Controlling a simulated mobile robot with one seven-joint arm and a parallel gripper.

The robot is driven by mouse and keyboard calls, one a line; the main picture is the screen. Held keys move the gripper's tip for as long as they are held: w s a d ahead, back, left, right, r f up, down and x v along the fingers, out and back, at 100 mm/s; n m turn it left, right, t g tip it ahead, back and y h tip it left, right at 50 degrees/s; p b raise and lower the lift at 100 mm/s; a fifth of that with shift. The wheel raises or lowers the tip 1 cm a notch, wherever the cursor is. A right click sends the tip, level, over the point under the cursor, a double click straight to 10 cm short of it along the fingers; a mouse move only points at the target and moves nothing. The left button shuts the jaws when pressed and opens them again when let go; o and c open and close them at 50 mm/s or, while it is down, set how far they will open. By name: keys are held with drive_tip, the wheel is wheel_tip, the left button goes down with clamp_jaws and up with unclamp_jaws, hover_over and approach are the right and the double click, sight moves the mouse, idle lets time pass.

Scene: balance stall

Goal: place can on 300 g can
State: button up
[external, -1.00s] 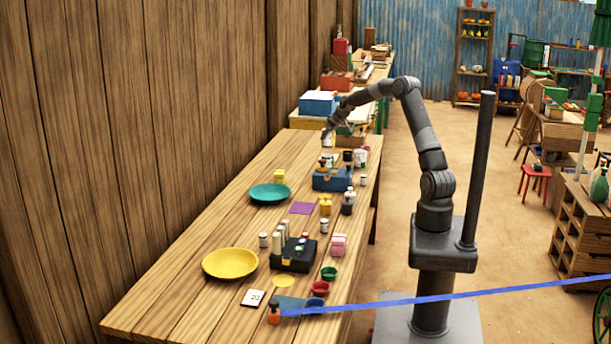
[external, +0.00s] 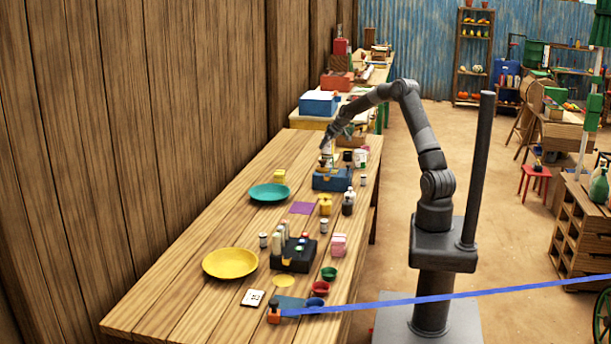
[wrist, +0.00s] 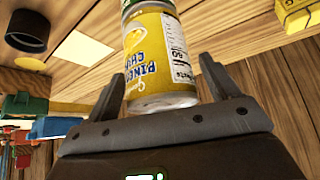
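A yellow pineapple can (wrist: 157,55) stands between the fingers of my gripper (wrist: 160,78) in the wrist view, its lettering upside down in that picture. The fingers are apart, one on each side, with a narrow gap visible at least on the right. At the can's far end, a green and pale edge (wrist: 131,4) of something, apparently another can, meets it at the picture's top. In the external view my gripper (external: 328,147) is over the far part of the table, at the blue balance (external: 332,181). No 300 g marking is legible.
A white can (external: 361,159) and a dark can stand right of my gripper. A dark round container (wrist: 27,31) and a pale yellow square (wrist: 84,50) show in the wrist view.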

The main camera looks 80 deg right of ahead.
drive_tip(key=shift+r, duration=0.25)
drive_tip(key=v, duration=1.2)
drive_tip(key=s+a+r+n, duration=0.1)
drive_tip(key=a+r, duration=0.2)
drive_tip(key=a, duration=0.7)
drive_tip(key=s+a+r+n, duration=0.1)
drive_tip(key=a+r, duration=0.2)
drive_tip(key=a, duration=0.8)
drive_tip(key=s+a+r+n, duration=0.1)
drive_tip(key=a+r, duration=0.1)
drive_tip(key=a, duration=0.8)
drive_tip(key=s+a+f, duration=0.1)
drive_tip(key=s+a, duration=0.5)
drive_tip(key=s+a+f+y, duration=0.1)
drive_tip(key=s+a, duration=0.5)
drive_tip(key=s, duration=0.1)
drive_tip(key=s+a+f+n+y, duration=0.1)
drive_tip(key=s+a, duration=0.5)
drive_tip(key=s, duration=0.1)
drive_tip(key=shift+s+a+g, duration=0.15)
drive_tip(key=shift+a+g, duration=0.1)
drive_tip(key=shift+g, duration=0.05)
